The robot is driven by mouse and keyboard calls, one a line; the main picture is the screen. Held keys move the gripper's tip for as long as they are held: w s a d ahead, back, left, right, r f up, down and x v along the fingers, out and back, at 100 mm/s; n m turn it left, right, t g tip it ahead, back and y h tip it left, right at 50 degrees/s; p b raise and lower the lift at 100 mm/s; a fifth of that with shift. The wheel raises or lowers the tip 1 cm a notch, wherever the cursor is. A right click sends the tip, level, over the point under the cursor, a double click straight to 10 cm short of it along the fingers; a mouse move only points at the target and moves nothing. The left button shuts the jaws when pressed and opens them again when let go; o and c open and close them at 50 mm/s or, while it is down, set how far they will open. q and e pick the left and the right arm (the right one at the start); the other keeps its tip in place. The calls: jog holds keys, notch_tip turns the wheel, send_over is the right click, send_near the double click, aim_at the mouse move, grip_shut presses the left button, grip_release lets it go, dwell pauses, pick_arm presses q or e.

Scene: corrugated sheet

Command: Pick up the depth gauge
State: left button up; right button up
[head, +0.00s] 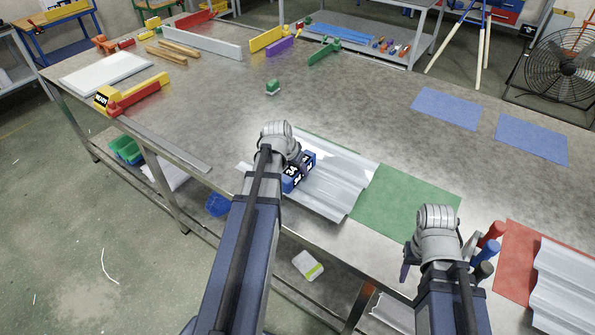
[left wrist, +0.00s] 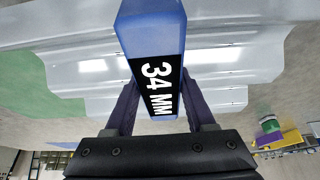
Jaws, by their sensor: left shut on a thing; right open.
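The depth gauge (head: 299,172) is a blue block with black-and-white labels, over the left part of a grey corrugated sheet (head: 338,190). In the left wrist view the gauge (left wrist: 157,75) reads "34 MM" and sits between the fingers of my left gripper (left wrist: 160,105), which is shut on it. In the head view my left gripper (head: 291,163) partly hides the gauge. Whether the gauge touches the sheet, I cannot tell. My right gripper (head: 438,258) is open near the front edge, left of several coloured handles (head: 489,249).
The sheet lies partly on a green mat (head: 405,203). A red mat (head: 515,265) with another corrugated sheet (head: 565,285) is at the right. Blue mats (head: 447,108) lie farther back. A small green block (head: 272,87) stands on the open middle of the metal table (head: 350,105).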

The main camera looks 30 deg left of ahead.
pick_arm(q)
grip_shut()
jog(key=shift+r, duration=0.15)
pick_arm(e)
jog(key=shift+r, duration=0.2)
pick_arm(q)
notch_tip(320, 180, up, 10)
jog(key=p, duration=1)
pick_arm(e)
notch_tip(320, 180, up, 10)
jog(key=shift+f, duration=0.15)
pick_arm(q)
jog(key=shift+f, duration=0.2)
